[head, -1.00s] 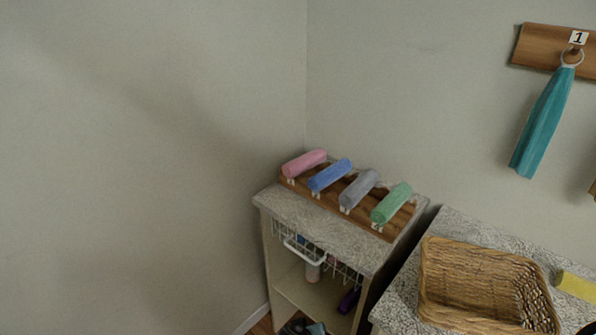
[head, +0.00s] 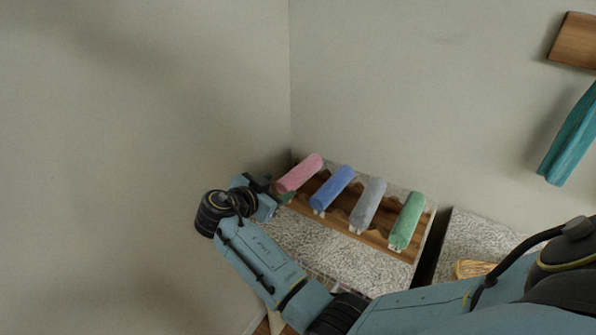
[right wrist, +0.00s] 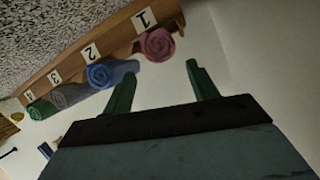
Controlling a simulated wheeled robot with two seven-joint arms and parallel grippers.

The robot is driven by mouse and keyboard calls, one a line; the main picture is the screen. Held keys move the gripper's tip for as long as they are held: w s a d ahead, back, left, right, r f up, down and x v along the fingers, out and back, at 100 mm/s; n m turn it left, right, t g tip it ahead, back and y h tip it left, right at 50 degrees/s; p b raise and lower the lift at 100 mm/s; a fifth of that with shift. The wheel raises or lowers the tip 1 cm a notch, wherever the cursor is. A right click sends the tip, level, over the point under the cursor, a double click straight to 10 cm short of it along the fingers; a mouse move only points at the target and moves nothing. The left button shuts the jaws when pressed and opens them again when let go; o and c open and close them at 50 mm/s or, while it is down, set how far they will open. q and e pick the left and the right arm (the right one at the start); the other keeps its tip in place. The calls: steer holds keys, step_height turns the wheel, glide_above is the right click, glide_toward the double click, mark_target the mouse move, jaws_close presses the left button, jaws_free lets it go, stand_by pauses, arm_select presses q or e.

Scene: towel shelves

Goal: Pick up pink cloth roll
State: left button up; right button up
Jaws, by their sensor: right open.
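The pink cloth roll (head: 298,174) lies in the leftmost slot of a wooden rack (head: 335,222) on the speckled shelf top, in the head view. In the right wrist view its spiral end (right wrist: 158,45) faces the camera under the label 1. My right gripper (head: 281,193) is beside the near end of the pink roll in the head view, partly hidden by its own wrist. In the right wrist view my right gripper (right wrist: 160,80) has its two green fingers spread apart, with nothing between them, and the pink roll shows beyond the gap. My left gripper does not show.
A blue roll (head: 332,188), a grey roll (head: 368,204) and a green roll (head: 406,221) lie in the rack to the right of the pink one. The wall stands close on the left. A wicker basket (head: 473,269) shows partly behind my arm.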

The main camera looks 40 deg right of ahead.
mark_target(285, 182)
steer(key=shift+w+d+f, duration=0.25)
steer(key=shift+d, duration=0.4)
steer(key=shift+w+d+f, duration=0.2)
steer(key=shift+d, duration=0.1)
steer(key=shift+x, duration=1.15)
steer(key=x, duration=0.2)
steer(key=shift+w+d+f, duration=0.1)
steer(key=shift+w+d, duration=0.05)
steer(key=shift+w, duration=0.15)
steer(key=shift+w+d+f, duration=0.1)
steer(key=shift+d+f, duration=0.05)
steer(key=shift+d, duration=0.1)
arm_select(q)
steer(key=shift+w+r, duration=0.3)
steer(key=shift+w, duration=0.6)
arm_select(e)
steer(key=c, duration=0.7)
steer(key=shift+c, duration=0.2)
